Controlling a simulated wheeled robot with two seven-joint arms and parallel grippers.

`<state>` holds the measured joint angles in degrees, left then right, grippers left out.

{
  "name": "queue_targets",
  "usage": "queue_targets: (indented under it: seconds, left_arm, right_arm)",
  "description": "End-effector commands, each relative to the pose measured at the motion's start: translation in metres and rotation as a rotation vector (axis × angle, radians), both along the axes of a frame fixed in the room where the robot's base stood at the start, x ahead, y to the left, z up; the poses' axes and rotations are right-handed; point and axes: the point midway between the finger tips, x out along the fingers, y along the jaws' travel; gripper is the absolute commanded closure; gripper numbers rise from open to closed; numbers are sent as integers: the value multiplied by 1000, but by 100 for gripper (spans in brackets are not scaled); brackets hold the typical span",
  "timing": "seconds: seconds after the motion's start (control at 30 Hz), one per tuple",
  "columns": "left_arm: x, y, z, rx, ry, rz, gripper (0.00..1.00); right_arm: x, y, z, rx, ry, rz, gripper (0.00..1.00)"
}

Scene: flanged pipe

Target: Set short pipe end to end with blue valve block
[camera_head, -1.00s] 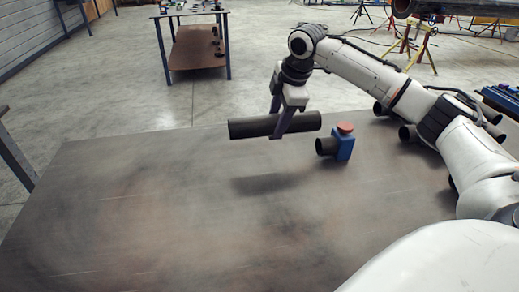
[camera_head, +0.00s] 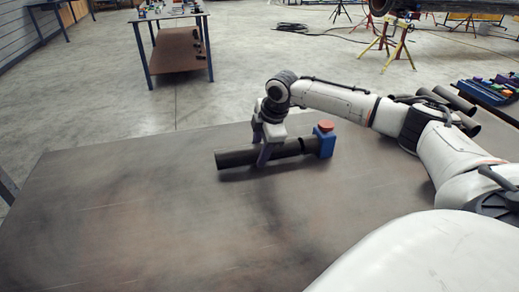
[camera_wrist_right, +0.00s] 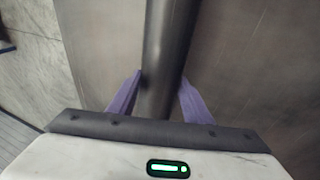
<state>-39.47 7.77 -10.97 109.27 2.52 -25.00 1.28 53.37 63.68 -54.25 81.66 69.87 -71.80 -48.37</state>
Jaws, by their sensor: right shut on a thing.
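The short pipe (camera_head: 236,158) is dark and lies roughly level, low at the table's surface. My right gripper (camera_head: 264,156) is shut on it near its middle, from above. The blue valve block (camera_head: 326,143), with a red-orange cap and a dark stub on its left, stands at the pipe's right end. The pipe's right end lines up with the stub and appears to meet it; a small gap cannot be ruled out. In the right wrist view the pipe (camera_wrist_right: 167,45) runs between the purple fingers of my gripper (camera_wrist_right: 160,98). My left gripper is not in view.
The brown table (camera_head: 130,225) is clear at the left and front. Several dark pipes (camera_head: 450,100) lie at the right, behind my right arm. A second table (camera_head: 172,14) with small items stands farther back.

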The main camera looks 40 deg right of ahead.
Motion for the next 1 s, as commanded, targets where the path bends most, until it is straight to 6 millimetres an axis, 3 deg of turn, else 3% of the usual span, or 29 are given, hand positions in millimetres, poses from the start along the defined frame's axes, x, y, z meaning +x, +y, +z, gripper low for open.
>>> queue_targets:
  seconds: [0.13,0.17,0.23,0.67,1.0]
  left_arm:
    - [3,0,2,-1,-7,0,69]
    - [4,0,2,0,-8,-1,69]
    - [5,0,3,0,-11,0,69]
    - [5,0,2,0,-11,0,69]
    - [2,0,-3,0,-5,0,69]
  right_arm:
    - [2,0,1,1,-6,0,100]
    - [0,0,-1,0,0,0,50]
    - [0,0,-1,0,0,0,38]
    - [-2,0,8,0,-2,1,36]
    - [-24,0,73,-1,-4,1,36]
